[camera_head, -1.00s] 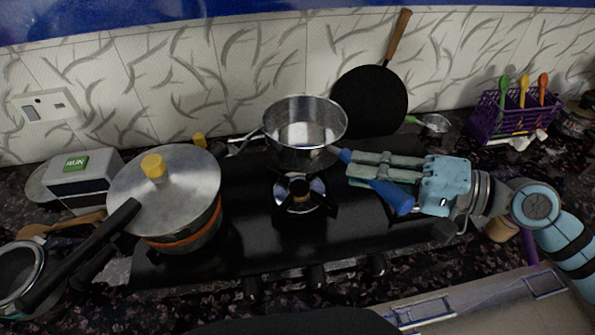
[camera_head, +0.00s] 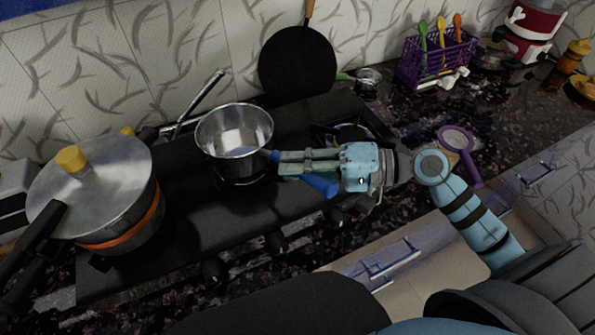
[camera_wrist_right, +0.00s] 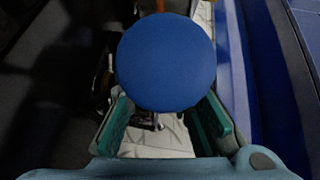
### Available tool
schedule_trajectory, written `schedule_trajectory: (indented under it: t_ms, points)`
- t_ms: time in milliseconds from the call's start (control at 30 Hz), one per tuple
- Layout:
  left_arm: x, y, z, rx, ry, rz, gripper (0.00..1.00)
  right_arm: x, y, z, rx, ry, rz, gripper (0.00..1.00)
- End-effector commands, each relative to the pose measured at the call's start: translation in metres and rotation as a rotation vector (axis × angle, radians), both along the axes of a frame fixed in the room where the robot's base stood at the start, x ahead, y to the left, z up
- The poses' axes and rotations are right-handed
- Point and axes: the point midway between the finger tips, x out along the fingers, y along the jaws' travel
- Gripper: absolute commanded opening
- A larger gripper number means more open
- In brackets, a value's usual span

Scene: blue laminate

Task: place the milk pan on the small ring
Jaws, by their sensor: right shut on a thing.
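The milk pan (camera_head: 236,143) is a small shiny steel pan with a blue handle (camera_head: 320,186). My right gripper (camera_head: 280,164) is shut on that handle and holds the pan roughly level. In the right wrist view, the round blue handle end (camera_wrist_right: 166,62) sits between the green finger pads. The pan is over the middle burner (camera_head: 245,180) of the black hob and hides most of it. I cannot tell whether it touches the supports. Another burner (camera_head: 350,132) shows to the right, behind my gripper. I cannot tell which burner is the small ring.
A large lidded pot (camera_head: 95,190) with a yellow knob stands at the hob's left. A metal rod (camera_head: 200,103) slants up behind the pan. A black frying pan (camera_head: 298,65) leans on the tiled wall. A purple basket (camera_head: 437,58) stands at the back right.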

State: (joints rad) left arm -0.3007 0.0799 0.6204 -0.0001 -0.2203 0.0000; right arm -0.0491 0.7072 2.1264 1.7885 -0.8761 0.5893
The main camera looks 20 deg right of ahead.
Motion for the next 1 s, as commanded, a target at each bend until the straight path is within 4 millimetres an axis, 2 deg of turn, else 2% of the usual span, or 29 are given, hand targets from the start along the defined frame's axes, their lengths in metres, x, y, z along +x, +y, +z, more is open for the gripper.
schedule_trajectory:
  t_ms: [67,367,400,500,1000]
  points:
    - [-0.0002,-0.0001,-0.0022,0.0,0.0,0.0,1.0,-0.0001,0.0003,-0.0061,0.001,-0.002,0.0,0.0]
    - [-0.0001,-0.0002,-0.0044,0.0,0.0,0.0,1.0,0.0,0.0002,-0.0085,0.001,-0.003,0.0,0.0]
    - [-0.0001,-0.0002,-0.0042,0.0,0.0,0.0,1.0,-0.0001,0.0,-0.009,0.0,-0.001,0.0,0.23]
    - [-0.0001,-0.0002,-0.0036,0.0,0.0,0.0,1.0,-0.0001,0.0,-0.0083,0.0,-0.001,0.0,0.39]
    - [0.0003,-0.0003,0.0006,0.0,0.0,0.0,1.0,-0.0003,-0.0003,-0.0031,-0.001,-0.002,0.001,0.41]
